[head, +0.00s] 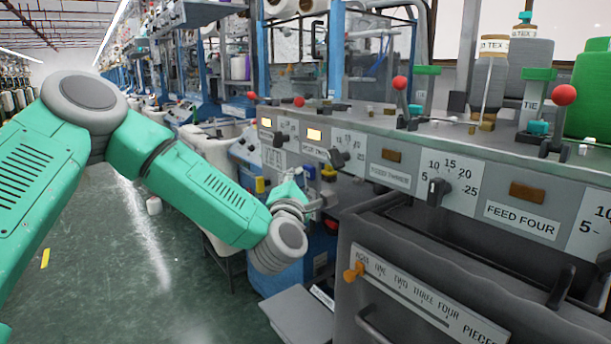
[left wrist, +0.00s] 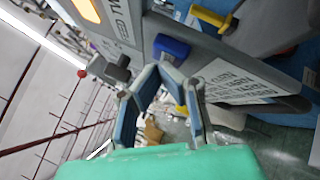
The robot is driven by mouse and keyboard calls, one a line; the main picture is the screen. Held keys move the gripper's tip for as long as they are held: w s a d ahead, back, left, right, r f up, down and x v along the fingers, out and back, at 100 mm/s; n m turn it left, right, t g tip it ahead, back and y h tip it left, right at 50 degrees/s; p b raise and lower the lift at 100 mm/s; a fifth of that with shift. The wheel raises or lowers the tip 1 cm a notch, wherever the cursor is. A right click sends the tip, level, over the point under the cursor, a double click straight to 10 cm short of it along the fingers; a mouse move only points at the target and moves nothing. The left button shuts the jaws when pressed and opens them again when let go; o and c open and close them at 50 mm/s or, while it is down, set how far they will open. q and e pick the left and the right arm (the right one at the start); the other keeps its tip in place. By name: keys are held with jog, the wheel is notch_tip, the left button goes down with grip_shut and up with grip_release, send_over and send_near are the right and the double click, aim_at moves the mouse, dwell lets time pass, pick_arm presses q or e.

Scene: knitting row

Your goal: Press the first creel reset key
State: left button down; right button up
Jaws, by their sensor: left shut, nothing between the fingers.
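A blue key (head: 309,172) sits on the grey machine front, below the lit amber lamps. It also shows in the left wrist view (left wrist: 171,46), just beyond my fingertips. No readable label marks it as the creel reset key. A yellow key (head: 329,172) is to its right. My left gripper (head: 312,197) is in front of the panel, just below the blue key. In the left wrist view its fingers (left wrist: 160,70) meet at the tips with nothing between them. I cannot tell whether the tips touch the key. My right gripper is in neither view.
Two lit amber lamps (head: 314,135), a dark rotary knob (head: 437,191) and red-ball levers (head: 564,95) line the machine. A grey drawer front (head: 430,300) juts out at lower right. The green floor (head: 130,270) at left is mostly clear.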

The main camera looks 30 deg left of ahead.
pick_arm(q)
jog(key=shift+w+d, duration=0.1)
dwell(0.3)
jog(key=shift+w+d+r, duration=0.1)
jog(key=shift+w+r, duration=0.05)
jog(key=shift+w, duration=0.1)
jog(key=shift+s+b, duration=0.1)
jog(key=shift+b, duration=0.2)
jog(key=shift+s, duration=0.25)
dwell(0.3)
jog(key=s+a, duration=0.2)
jog(key=s, duration=0.3)
jog(key=shift+s+a, duration=0.2)
jog(key=shift+s, duration=0.1)
